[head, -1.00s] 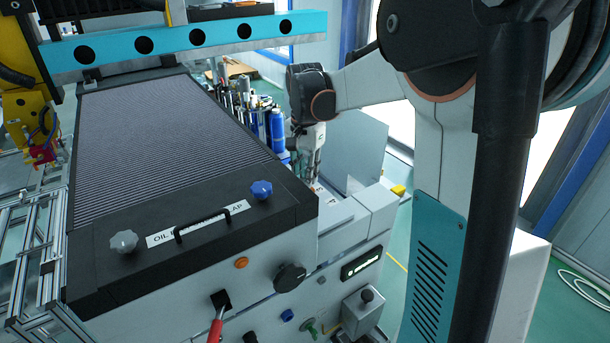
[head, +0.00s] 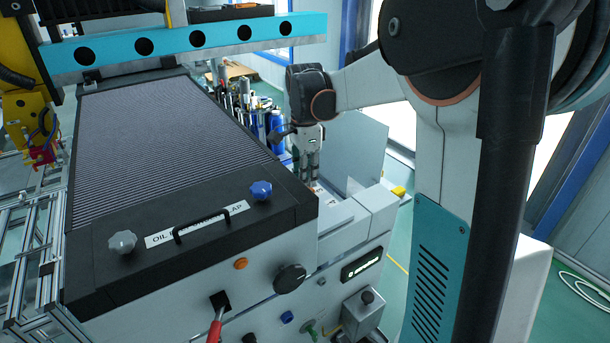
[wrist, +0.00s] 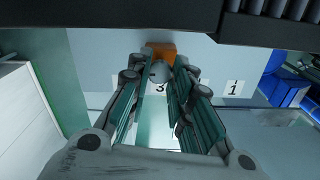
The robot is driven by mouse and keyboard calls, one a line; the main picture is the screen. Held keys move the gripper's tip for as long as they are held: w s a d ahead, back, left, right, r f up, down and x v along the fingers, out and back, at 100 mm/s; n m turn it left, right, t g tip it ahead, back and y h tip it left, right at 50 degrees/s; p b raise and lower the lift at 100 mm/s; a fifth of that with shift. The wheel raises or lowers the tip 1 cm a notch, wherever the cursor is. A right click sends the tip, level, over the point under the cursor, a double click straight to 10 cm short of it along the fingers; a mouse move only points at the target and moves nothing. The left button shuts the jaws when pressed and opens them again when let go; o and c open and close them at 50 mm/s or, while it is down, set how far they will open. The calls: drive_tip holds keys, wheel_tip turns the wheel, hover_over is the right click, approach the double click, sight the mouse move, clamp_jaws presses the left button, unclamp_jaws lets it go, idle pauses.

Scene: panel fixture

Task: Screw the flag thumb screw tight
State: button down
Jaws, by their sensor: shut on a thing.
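In the wrist view, my gripper (wrist: 161,78) reaches toward a pale panel, its two fingers on either side of a small grey rounded piece (wrist: 158,70). This piece appears to be the flag thumb screw, held between the fingertips. Its flag shape and thread are hidden by the fingers. An orange block (wrist: 161,49) sits directly behind it. In the head view, my gripper (head: 311,179) points down behind the right side of the machine; the screw is hidden there.
Number labels 3 (wrist: 160,88) and 1 (wrist: 233,88) are on the panel. A dark edge (wrist: 130,22) runs across the top of the wrist view. The black-lidded machine (head: 290,205) stands left of my gripper, with blue bottles (head: 277,122) behind. A grey upright plate (head: 358,148) stands to the right.

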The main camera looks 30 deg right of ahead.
idle(0.4)
drive_tip(key=c, duration=1.4)
unclamp_jaws()
drive_tip(key=shift+a, duration=0.1)
wheel_tip(320, 180, up, 12)
